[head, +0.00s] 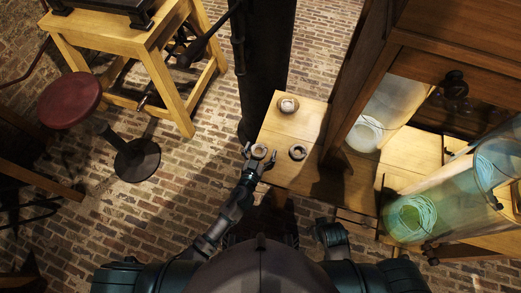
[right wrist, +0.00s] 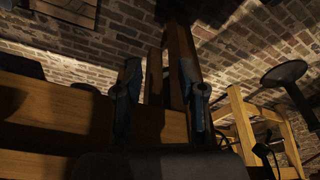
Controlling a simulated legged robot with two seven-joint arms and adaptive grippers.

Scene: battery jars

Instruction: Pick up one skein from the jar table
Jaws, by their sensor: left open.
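Three small ring-shaped skeins lie on the pale wooden jar table (head: 311,176): a light one at the far edge (head: 288,104), a light one nearer on the left (head: 259,152), and a greyer one beside it (head: 297,152). My left gripper (head: 260,155) is open, its two fingers on either side of the near left skein. I cannot tell whether they touch it. My right gripper (right wrist: 159,75) shows in the right wrist view with its fingers apart and nothing seen between them, facing wooden beams.
A wooden cabinet (head: 440,65) stands at the table's right. Glass jars stand there, one with a pale green coil (head: 412,218). A dark column (head: 263,65) rises behind the table's left edge. A red stool (head: 72,99) and wooden bench (head: 150,40) are left; brick floor lies between.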

